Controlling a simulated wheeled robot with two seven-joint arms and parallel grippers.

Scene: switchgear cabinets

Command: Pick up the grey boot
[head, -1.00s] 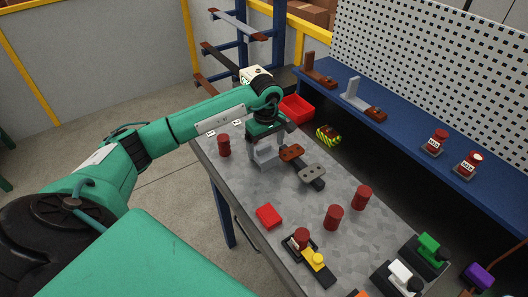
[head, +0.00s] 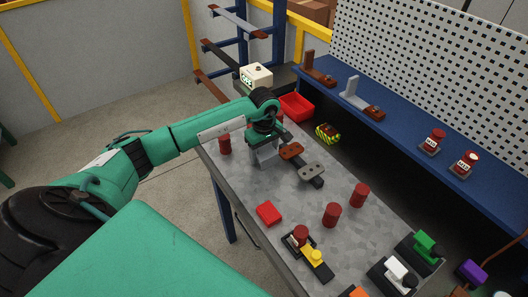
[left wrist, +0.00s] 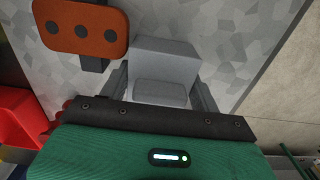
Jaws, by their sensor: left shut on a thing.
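The grey boot (left wrist: 165,68) is a pale grey, blocky piece between the two dark fingers of my left gripper (left wrist: 164,92) in the left wrist view. The fingers are shut on its sides. In the head view my left gripper (head: 266,157) points down at the far left part of the grey table, with the boot mostly hidden by the hand. I cannot tell whether the boot still touches the tabletop. My right gripper is not in view.
On the table (head: 240,180), a brown plate (head: 291,151) and a grey plate (head: 312,173) on a dark bar stand close right of the gripper. A red cylinder (head: 225,144) is close left. A red bin (head: 296,107) is behind.

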